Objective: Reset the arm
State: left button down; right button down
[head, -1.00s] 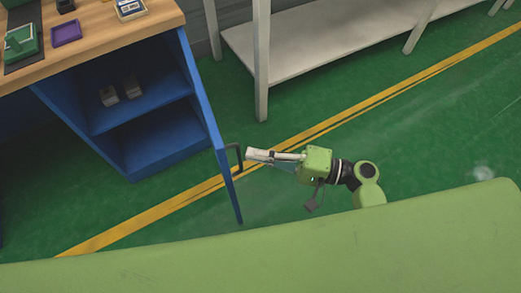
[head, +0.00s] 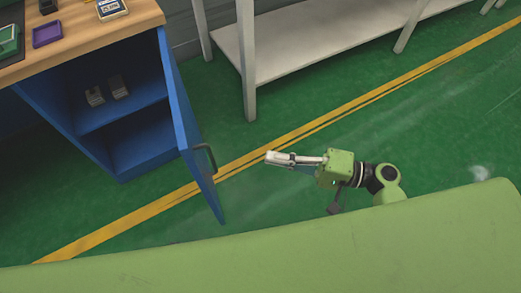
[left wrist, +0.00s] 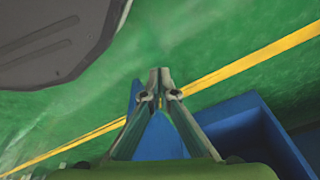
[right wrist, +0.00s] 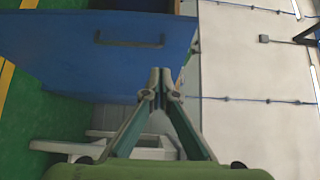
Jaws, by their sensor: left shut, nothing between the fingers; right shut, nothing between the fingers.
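My right gripper (head: 268,158) is shut and empty in the head view, to the right of the blue cabinet door (head: 190,130). A gap separates its tips from the door's dark handle (head: 207,158). The door stands open. In the right wrist view the shut fingertips (right wrist: 161,76) show in front of a blue panel (right wrist: 100,50) with a dark handle. My left gripper is outside the head view. In the left wrist view its fingertips (left wrist: 159,74) are together with nothing held, and blue cabinet parts (left wrist: 250,135) lie beyond and to the right.
The cabinet has a wooden top (head: 80,35) with a purple tray (head: 47,33) and other small items. Two small grey objects (head: 107,91) sit on its inner shelf. A pale shelf rack (head: 330,38) stands behind. Green floor with a yellow line (head: 330,118) is clear around my right gripper.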

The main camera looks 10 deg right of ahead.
pick_arm(q)
jog(key=shift+w+d+r, duration=0.25)
jog(key=shift+w, duration=0.05)
pick_arm(e)
jog(key=shift+s+v, duration=0.25)
jog(key=shift+v, duration=1.15)
